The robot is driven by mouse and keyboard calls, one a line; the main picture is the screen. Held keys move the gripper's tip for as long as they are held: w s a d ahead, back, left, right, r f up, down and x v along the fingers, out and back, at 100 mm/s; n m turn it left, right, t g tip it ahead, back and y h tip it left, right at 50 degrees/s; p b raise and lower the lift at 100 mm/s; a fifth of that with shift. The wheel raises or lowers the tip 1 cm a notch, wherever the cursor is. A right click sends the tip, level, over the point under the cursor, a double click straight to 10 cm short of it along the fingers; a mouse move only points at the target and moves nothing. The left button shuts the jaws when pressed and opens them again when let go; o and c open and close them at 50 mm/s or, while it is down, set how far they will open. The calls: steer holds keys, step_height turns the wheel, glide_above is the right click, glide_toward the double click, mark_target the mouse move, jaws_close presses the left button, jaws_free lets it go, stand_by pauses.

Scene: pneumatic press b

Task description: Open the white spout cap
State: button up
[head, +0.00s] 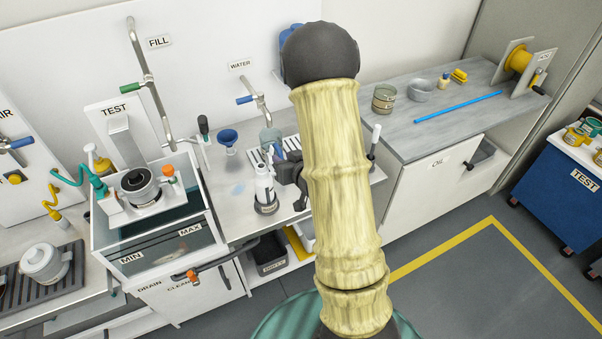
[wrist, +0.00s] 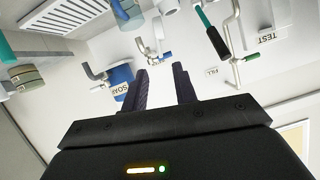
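A white bottle (head: 264,184) with a narrow white top stands upright on the bench between the sink tank and my arm in the head view. Its top is small, and I cannot make out whether the spout cap is shut. I cannot pick out the white spout cap in the wrist view.
Left of the bottle is the water tank (head: 165,246) with a pot. A blue funnel (head: 228,138) and a tap (head: 255,97) are behind the bottle. A grey counter (head: 425,145) with jars lies right. A soap container (wrist: 121,79) shows in the wrist view.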

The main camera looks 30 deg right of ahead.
steer(key=shift+s+r+p, duration=0.4)
steer(key=shift+s+p, duration=0.05)
steer(key=shift+p, duration=0.8)
steer(key=shift+p, duration=0.4)
steer(key=p, duration=0.2)
steer(key=shift+s+r+p, duration=0.2)
steer(key=shift+s+p, duration=0.1)
steer(key=shift+p, duration=0.1)
steer(key=shift+p, duration=0.45)
steer(key=shift+s+p, duration=0.2)
steer(key=shift+p, duration=0.25)
